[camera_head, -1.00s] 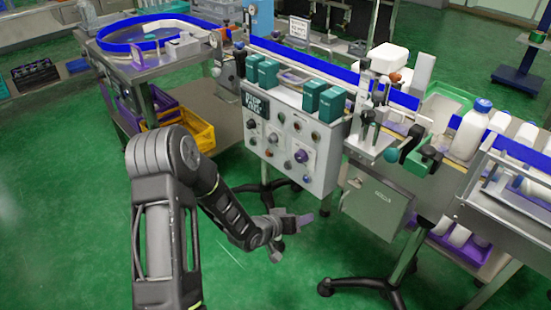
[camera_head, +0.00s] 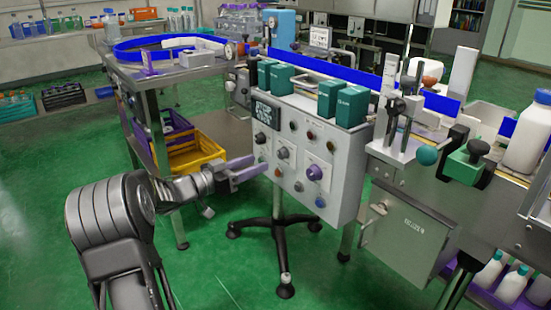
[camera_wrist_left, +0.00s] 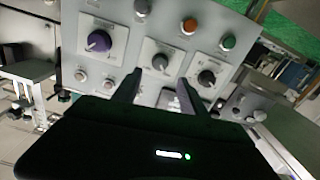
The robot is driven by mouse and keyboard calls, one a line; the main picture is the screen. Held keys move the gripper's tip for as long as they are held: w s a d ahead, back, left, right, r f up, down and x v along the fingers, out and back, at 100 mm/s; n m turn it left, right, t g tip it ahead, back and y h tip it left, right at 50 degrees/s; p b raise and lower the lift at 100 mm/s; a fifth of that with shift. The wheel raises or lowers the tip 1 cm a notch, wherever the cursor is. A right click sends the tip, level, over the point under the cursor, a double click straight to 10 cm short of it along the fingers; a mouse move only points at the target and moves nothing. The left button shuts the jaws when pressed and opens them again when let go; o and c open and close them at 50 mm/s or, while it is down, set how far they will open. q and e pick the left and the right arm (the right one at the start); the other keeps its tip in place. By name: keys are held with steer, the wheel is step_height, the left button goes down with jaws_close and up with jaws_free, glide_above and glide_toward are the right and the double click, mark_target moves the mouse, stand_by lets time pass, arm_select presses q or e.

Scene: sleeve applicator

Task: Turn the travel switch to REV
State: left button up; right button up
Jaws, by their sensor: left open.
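The grey control panel (camera_head: 335,205) stands mid-picture in the head view, with three knobs on it. A dark knob (camera_head: 261,138), a middle grey-black knob (camera_head: 282,153) and a purple knob (camera_head: 315,172) run down to the right. In the left wrist view they appear as a right dark knob (camera_wrist_left: 207,77), a middle knob (camera_wrist_left: 160,62) and a left purple knob (camera_wrist_left: 98,41). Labels are too small to read, so I cannot tell which is the travel switch. My left gripper (camera_head: 250,168) is open and empty, its fingers pointing at the panel, apparently apart from it.
Several push buttons, including an orange one (camera_wrist_left: 190,26) and a green one (camera_wrist_left: 228,42), surround the knobs. Teal boxes (camera_head: 343,103) stand above the panel. A yellow crate (camera_head: 195,153) is behind my arm. A wheeled stand (camera_head: 280,235) is below.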

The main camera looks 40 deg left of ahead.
mark_target(279, 154)
arm_select(q)
steer(key=b+x, duration=0.2)
steer(key=x, duration=0.4)
steer(key=shift+w+d+f, duration=0.15)
steer(key=shift+w, duration=0.05)
steer(key=shift+w+d, duration=0.15)
steer(key=shift+w, duration=0.5)
steer(key=shift+c, duration=0.5)
jaws_close()
